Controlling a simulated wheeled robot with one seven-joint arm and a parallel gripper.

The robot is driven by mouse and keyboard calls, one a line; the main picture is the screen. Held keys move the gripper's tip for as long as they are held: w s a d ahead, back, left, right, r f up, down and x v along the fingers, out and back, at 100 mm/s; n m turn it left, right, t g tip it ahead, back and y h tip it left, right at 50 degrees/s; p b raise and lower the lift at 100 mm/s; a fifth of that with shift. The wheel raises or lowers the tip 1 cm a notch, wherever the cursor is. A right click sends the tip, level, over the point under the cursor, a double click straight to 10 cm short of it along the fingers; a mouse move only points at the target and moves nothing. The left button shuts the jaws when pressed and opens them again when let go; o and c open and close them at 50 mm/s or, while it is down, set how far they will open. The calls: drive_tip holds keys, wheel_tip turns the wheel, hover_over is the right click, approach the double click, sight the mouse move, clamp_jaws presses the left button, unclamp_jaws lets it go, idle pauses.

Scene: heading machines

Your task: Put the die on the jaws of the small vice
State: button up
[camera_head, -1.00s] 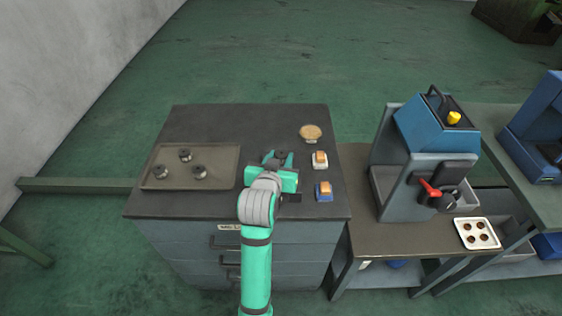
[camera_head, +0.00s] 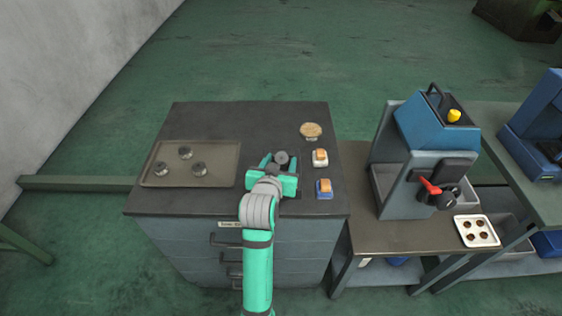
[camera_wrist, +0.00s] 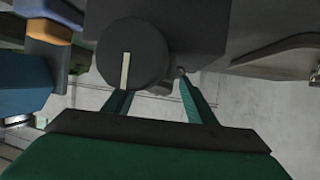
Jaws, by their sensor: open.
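My gripper (camera_head: 278,160) is open over the right part of the cabinet top, its teal fingers spread to either side of a dark round piece (camera_head: 282,158), which looks like the die. In the wrist view, which looks upside down, my fingers (camera_wrist: 157,98) reach past a dark block (camera_wrist: 200,30) that looks like the small vice. A dark disc with a pale stripe (camera_wrist: 133,53) is on its near face. A small grey piece (camera_wrist: 160,88) shows between the fingers, against the block. My arm hides most of the vice in the head view, so the contact is unclear.
A tray (camera_head: 222,165) at the left holds three dark round pieces. Right of my gripper are two orange-topped blocks, one white-based (camera_head: 320,158), one blue-based (camera_head: 324,189), and a round tan item (camera_head: 311,131). A blue-grey machine (camera_head: 435,160) stands farther right. The back of the top is clear.

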drive_tip(key=shift+w, duration=0.1)
drive_tip(key=shift+a, duration=0.15)
drive_tip(key=shift+s+r, duration=0.15)
drive_tip(key=shift+s, duration=0.1)
drive_tip(key=v, duration=1.1)
drive_tip(key=shift+s, duration=0.35)
